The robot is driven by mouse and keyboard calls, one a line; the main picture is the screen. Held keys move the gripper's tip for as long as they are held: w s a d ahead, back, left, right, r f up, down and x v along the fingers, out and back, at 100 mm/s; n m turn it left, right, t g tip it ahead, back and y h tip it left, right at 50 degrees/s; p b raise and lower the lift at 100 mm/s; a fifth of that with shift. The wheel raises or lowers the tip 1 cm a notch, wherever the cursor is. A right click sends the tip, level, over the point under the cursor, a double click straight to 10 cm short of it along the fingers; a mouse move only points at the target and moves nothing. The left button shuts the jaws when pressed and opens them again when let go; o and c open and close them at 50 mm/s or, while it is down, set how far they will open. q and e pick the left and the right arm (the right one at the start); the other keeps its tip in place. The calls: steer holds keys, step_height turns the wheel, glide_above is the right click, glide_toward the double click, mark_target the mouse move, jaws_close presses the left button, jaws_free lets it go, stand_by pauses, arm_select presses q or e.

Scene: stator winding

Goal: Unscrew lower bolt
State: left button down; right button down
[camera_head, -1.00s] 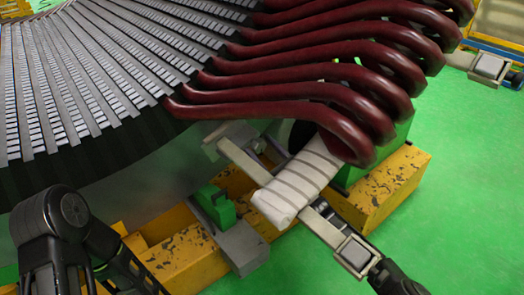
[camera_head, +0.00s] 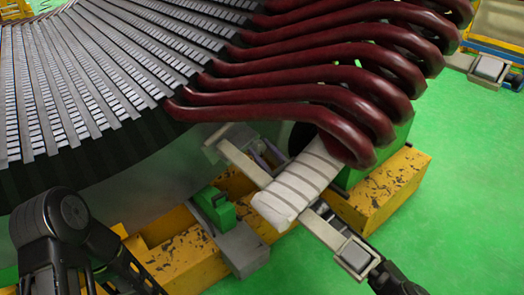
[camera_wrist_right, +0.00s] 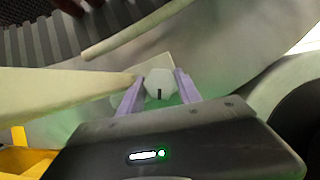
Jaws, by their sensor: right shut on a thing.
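The lower bolt (camera_wrist_right: 160,84) shows in the right wrist view as a pale grey hex head with a dark slot mark, in front of a light plate. The two purple fingers of my right gripper (camera_wrist_right: 160,92) stand on either side of the head and are shut on it. In the head view the purple fingertips of my right gripper (camera_head: 265,156) show small in the gap between the light bar and the wrapped block. The bolt itself is hidden there. My left arm shows at the lower left, but its gripper is not visible.
Dark red coil ends (camera_head: 330,90) hang above. A yellow base beam (camera_head: 385,190) and a green block (camera_head: 216,207) stand close by. Green floor lies open at right.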

steer(key=shift+n+g+y, duration=0.3)
steer(key=shift+n, duration=0.3)
steer(key=n+g, duration=0.2)
steer(key=n, duration=0.6)
steer(key=n+g+h, duration=0.1)
steer(key=n+g, duration=0.2)
steer(key=n, duration=0.5)
steer(key=n+g+h, duration=0.1)
steer(key=n+g, duration=0.1)
steer(key=n, duration=0.5)
steer(key=shift+d+r+n+g, duration=0.1)
steer(key=shift+n+g, duration=0.3)
steer(key=c, duration=0.8)
jaws_free()
steer(key=shift+c, duration=0.2)
